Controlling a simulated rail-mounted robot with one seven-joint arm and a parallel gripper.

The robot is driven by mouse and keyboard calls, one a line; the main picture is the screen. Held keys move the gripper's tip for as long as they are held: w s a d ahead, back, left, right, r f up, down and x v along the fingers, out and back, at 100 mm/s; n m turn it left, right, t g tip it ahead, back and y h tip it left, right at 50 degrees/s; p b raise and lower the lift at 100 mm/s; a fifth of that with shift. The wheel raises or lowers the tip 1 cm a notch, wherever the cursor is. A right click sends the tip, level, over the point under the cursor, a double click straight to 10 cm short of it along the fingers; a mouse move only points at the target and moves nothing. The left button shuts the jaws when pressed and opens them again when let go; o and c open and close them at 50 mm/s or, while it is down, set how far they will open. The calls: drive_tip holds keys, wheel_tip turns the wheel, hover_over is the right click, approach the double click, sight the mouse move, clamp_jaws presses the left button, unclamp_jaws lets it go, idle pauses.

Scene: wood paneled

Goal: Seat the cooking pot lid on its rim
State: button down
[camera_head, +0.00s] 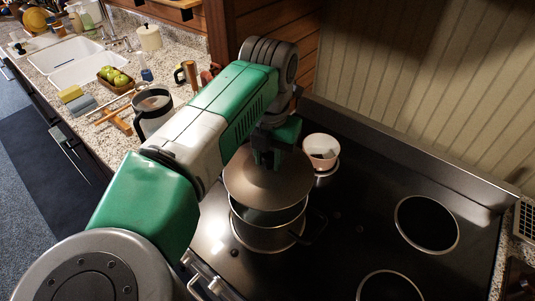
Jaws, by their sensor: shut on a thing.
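The cooking pot (268,236) is dark metal and stands on the left front area of the black stovetop, its handle pointing right. The lid (268,190) is a wide brownish metal disc above the pot, seen from above. A strip of the pot's inside shows below the lid's near edge, so the lid looks raised or set back from the rim. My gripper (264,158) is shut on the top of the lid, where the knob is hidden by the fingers. The pot's far rim is hidden behind the lid.
A small white and pink pot (321,152) stands close behind the lid on the right. The stovetop (355,225) is clear to the right. A white and black jug (152,108) and a bowl of green apples (116,80) are on the counter at left.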

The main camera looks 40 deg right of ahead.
sight(269, 171)
drive_tip(key=shift+f+b, duration=2)
drive_tip(key=shift+f, duration=1.3)
drive_tip(key=shift+f, duration=0.3)
drive_tip(key=c, duration=1)
unclamp_jaws()
drive_tip(key=shift+c, duration=0.2)
wheel_tip(269, 171, up, 8)
drive_tip(key=shift+f+b, duration=0.1)
drive_tip(key=shift+b, duration=0.85)
